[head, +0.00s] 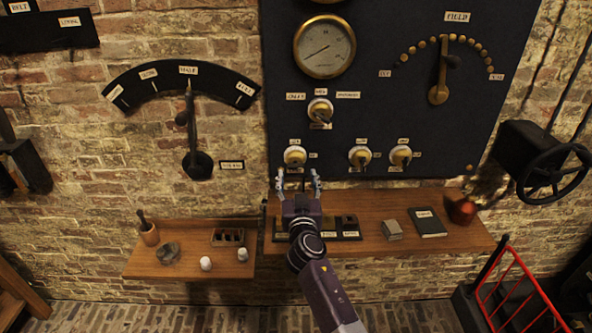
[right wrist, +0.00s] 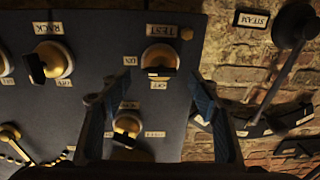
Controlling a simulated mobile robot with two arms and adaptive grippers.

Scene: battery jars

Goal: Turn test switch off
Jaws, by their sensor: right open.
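The test switch (head: 294,156) is a brass-and-cream knob low on the left of the dark panel. In the right wrist view, which is upside down, it (right wrist: 158,56) sits under the TEST label (right wrist: 170,32), with ON and OFF labels around it. Its black handle lies close to the OFF label in that view; which position it is set to, I cannot tell for sure. My right gripper (head: 299,178) is open and empty, just below the switch in the head view. In the wrist view its fingers (right wrist: 158,100) are spread apart. My left gripper is not in view.
The rack switch (head: 360,156) and another knob (head: 400,156) stand to the right, and a further knob (head: 320,110) is above. A wooden shelf (head: 460,236) with a book and boxes runs below the panel. A steam lever (head: 194,150) is on the left wall.

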